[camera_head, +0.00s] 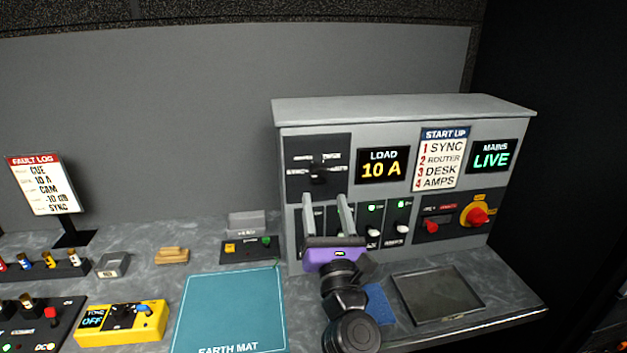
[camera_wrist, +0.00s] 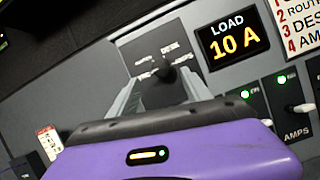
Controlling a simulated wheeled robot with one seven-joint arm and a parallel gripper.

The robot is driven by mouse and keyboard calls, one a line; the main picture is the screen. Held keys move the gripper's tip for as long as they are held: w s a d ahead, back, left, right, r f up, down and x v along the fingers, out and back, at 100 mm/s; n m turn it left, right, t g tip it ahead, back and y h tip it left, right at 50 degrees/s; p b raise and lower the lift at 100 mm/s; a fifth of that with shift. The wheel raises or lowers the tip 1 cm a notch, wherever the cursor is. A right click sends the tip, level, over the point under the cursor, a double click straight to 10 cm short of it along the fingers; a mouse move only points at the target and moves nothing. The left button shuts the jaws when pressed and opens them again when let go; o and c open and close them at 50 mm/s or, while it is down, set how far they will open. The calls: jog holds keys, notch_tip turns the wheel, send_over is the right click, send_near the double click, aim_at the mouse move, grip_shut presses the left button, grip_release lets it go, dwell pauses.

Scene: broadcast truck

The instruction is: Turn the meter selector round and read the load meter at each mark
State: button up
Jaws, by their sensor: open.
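The meter selector (camera_head: 317,172) is a black knob on a dark plate with small white labels around it, at the upper left of the grey power unit. It also shows in the wrist view (camera_wrist: 164,70). Which mark it points at is too small to tell. The load meter (camera_head: 382,165) beside it reads 10 A in yellow, also in the wrist view (camera_wrist: 233,42). My purple gripper (camera_head: 325,200) is open and empty in front of the unit, its fingers toward the panel just below the selector. In the wrist view the knob appears between the two fingers (camera_wrist: 160,82).
Breaker switches (camera_head: 374,222) are right of my gripper, partly hidden by it. A red rotary switch (camera_head: 474,215) and a MAINS LIVE display (camera_head: 493,156) are farther right. A tray (camera_head: 438,314), earth mat (camera_head: 232,310) and yellow tone box (camera_head: 122,324) lie on the bench.

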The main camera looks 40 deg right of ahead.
aim_at(321, 175)
jog(key=p+x, duration=0.2)
jog(key=x, duration=0.5)
jog(key=shift+d, duration=0.15)
grip_shut()
